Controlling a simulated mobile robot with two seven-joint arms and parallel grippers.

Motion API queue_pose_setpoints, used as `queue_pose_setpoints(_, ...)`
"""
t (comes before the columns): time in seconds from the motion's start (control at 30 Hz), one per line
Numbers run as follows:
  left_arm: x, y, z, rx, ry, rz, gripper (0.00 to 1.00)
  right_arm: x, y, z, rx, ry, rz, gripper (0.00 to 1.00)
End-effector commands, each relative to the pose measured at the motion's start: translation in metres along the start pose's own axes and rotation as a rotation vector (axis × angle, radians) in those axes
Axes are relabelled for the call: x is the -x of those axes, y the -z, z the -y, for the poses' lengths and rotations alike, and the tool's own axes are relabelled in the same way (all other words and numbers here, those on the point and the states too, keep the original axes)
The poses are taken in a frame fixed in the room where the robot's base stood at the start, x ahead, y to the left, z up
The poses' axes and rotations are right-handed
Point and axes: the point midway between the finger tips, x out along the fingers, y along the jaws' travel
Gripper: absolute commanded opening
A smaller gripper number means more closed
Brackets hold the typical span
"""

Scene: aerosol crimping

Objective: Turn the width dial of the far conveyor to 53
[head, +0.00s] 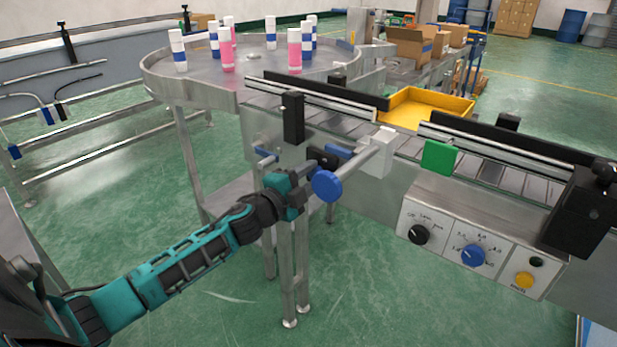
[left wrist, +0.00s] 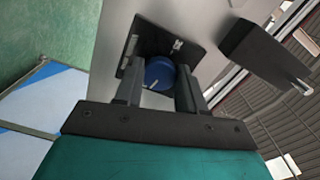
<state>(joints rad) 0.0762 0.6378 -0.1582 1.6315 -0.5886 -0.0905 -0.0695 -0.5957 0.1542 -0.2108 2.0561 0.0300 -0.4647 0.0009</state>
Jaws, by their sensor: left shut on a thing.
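The round blue dial (left wrist: 159,73) with a white pointer line shows in the left wrist view, in front of a black plate (left wrist: 128,62) on the conveyor's side. My left gripper (left wrist: 158,90) has one finger on either side of the dial and is shut on it. A small white mark shows on the plate, but I cannot read any number. In the head view my left gripper (head: 308,169) reaches the near side of the conveyor (head: 352,197), and its body hides the dial there. My right gripper is not in view.
A blue disc (head: 327,186) on a rod sticks out close to my left gripper. A control panel (head: 445,240) with knobs and a yellow button is to the right. A turntable (head: 190,78) bears several bottles. A yellow tray (head: 432,98) lies behind the conveyor.

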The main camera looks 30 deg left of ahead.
Motion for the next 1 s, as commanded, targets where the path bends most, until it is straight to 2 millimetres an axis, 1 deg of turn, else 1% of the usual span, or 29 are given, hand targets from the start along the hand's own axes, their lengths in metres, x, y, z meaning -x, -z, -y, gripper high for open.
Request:
queue_pose_setpoints(0.03, 0.0, 0.001, 0.0, 0.001, 0.001, -0.002, 0.41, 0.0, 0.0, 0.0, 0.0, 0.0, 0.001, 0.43)
queue_pose_setpoints(0.2, 0.0, 0.001, 0.0, 0.002, 0.001, -0.001, 0.57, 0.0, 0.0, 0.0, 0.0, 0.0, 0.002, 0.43)
queue_pose_setpoints(0.3, 0.0, 0.0, 0.0, 0.002, 0.001, -0.001, 0.65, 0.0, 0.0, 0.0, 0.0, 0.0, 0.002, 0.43)
queue_pose_setpoints(0.53, 0.001, 0.0, 0.0, 0.002, 0.0, 0.0, 0.65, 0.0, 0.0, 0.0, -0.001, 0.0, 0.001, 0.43)
queue_pose_setpoints(0.67, 0.007, 0.0, -0.001, 0.003, -0.002, 0.0, 0.65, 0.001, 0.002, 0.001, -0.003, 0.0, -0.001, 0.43)
queue_pose_setpoints(0.77, 0.018, 0.0, -0.001, 0.003, -0.003, 0.0, 0.65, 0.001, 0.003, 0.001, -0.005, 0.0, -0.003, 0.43)
queue_pose_setpoints(1.0, 0.057, 0.0, -0.001, 0.003, -0.003, 0.0, 0.65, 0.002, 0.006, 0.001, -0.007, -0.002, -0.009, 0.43)
